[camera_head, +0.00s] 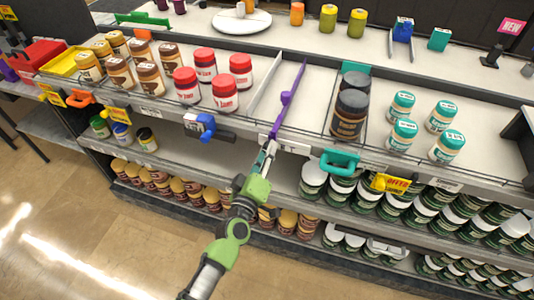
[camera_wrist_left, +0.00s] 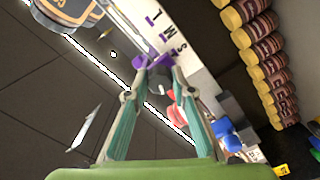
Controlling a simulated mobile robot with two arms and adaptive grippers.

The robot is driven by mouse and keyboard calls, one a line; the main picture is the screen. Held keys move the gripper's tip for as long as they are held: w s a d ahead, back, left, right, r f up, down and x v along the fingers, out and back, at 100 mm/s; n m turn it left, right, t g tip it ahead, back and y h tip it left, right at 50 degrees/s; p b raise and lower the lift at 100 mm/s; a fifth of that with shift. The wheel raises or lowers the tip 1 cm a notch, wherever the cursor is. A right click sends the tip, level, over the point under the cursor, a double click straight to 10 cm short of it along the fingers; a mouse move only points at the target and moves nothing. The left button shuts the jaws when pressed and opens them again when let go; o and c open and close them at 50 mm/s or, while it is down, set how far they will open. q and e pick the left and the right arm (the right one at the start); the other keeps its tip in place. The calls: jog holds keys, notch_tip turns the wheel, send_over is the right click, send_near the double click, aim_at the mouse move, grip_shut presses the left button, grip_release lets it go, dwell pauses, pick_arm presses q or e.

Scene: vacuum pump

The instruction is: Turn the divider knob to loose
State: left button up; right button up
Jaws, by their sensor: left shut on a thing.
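The purple divider (camera_head: 288,97) stands on the upper shelf between the red-lidded jars and the dark-lidded jars, running front to back. Its front end reaches the shelf's front edge. My left gripper (camera_head: 268,146) is at that front end, with the arm coming up from below. In the left wrist view, the fingers of my left gripper (camera_wrist_left: 157,76) are closed around a purple knob (camera_wrist_left: 160,62). The white strip beside it (camera_wrist_left: 186,38) carries dark letters, which I cannot read as words. The knob's exact angle is partly hidden by the fingers. My right gripper is not in view.
Red-lidded jars (camera_head: 205,64) stand left of the divider, dark-lidded jars (camera_head: 350,113) right of it. A blue clip (camera_head: 207,127) and a teal handle (camera_head: 340,161) sit on the front edge. The lower shelf holds many jars. The floor (camera_head: 90,230) is clear.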

pick_arm(q)
jog(key=shift+n+b, duration=0.35)
jog(key=shift+n, duration=1.45)
jog(key=o, duration=1.1)
jog(key=shift+o, duration=0.2)
jog(key=shift+s, duration=0.1)
jog(key=v, duration=1.2)
